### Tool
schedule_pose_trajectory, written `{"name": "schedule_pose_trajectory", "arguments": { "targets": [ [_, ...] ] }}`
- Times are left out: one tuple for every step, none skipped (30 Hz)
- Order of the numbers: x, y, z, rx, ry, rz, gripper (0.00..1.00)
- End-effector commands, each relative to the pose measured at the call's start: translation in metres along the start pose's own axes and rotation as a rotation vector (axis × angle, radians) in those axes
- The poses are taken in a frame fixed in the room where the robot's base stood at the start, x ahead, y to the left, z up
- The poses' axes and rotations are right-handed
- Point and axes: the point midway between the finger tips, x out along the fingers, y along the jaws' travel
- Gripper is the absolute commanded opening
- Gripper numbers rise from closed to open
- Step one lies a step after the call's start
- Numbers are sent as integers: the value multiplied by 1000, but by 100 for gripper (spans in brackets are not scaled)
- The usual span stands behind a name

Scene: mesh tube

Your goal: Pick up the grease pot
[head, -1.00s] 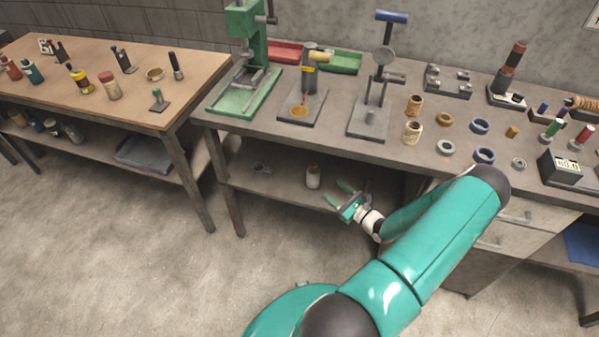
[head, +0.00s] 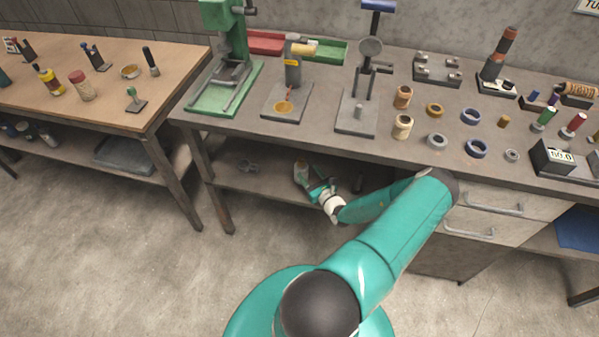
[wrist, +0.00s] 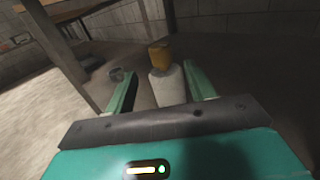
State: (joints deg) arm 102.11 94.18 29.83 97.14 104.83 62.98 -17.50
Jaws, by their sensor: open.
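A white pot with a yellow-brown lid, which I take for the grease pot (head: 299,174), stands on the lower shelf under the middle bench. In the wrist view the pot (wrist: 168,90) is upright, between my two green fingers. My gripper (head: 313,184) is open around it, with a gap visible on the left side in the wrist view (wrist: 160,68). The right finger is closer to the pot; I cannot tell whether it touches. The pot's base is hidden behind my gripper's body.
The bench top (head: 230,125) is above my gripper, with its leg (head: 205,180) to the left. Small grey parts (head: 247,166) lie left on the lower shelf (head: 270,190). A dark upright object (head: 358,183) stands to the right. A drawer unit (head: 450,250) is farther right.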

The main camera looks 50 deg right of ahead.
Motion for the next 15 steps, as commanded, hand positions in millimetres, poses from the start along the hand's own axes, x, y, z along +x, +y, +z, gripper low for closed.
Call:
{"name": "schedule_pose_trajectory", "arguments": {
  "targets": [
    [8, 0, 0, 0, 0, 0, 54],
    [11, 0, 0, 0, 0, 0, 54],
    [14, 0, 0, -1, 0, 0, 54],
    [16, 0, 0, -1, 0, 0, 54],
    [18, 0, 0, 0, 0, 0, 54],
    [22, 1, 0, 0, 0, 2, 54],
    [25, 1, 1, 0, 0, 2, 54],
    [29, 1, 2, 0, 0, 3, 54],
    [34, 1, 2, -1, -1, 3, 54],
    [39, 0, 3, -1, -1, 3, 54],
    [44, 0, 4, -1, -1, 4, 54],
    [52, -1, 5, -1, -1, 3, 54],
    [56, -1, 5, -1, -1, 4, 54],
    [61, 0, 5, -1, -1, 5, 54],
    [66, 0, 5, 0, 0, 4, 54]
  ]
}}
